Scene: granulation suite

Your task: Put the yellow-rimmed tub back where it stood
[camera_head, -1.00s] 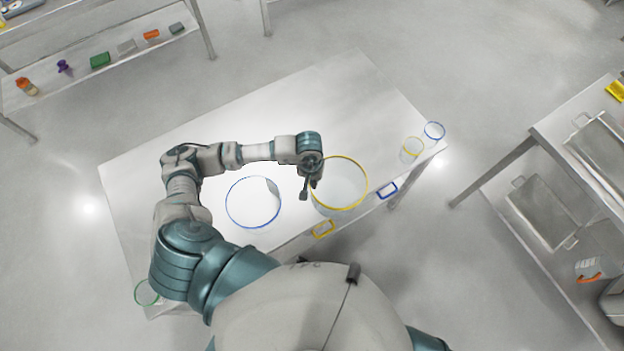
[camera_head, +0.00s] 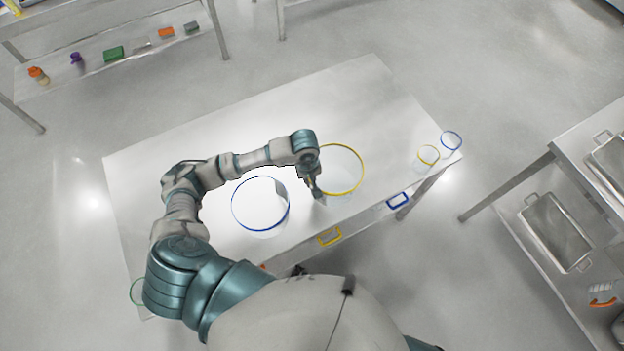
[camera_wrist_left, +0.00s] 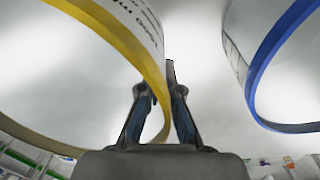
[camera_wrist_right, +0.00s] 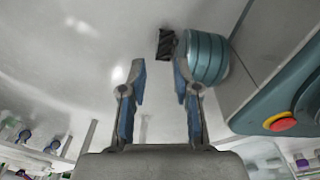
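The yellow-rimmed tub (camera_head: 361,172) is clear and upright at the right-middle of the table, to the right of the blue-rimmed tub (camera_head: 233,212). My left gripper (camera_head: 317,193) is at its near left rim. In the left wrist view the tub's yellow rim and wall (camera_wrist_left: 118,38) run between the fingers (camera_wrist_left: 160,98), which are shut on it. The blue rim (camera_wrist_left: 257,78) is apart, to the right. Whether the tub's base touches the table is unclear. My right gripper (camera_wrist_right: 158,75) is open and empty; it is outside the head view.
Small yellow-rimmed (camera_head: 427,156) and blue-rimmed (camera_head: 451,142) vessels stand at the table's right corner. Yellow (camera_head: 329,236) and blue (camera_head: 398,200) frames mark the front edge. The far part of the table (camera_head: 340,95) is clear. A metal tray (camera_head: 556,232) sits on the right rack.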

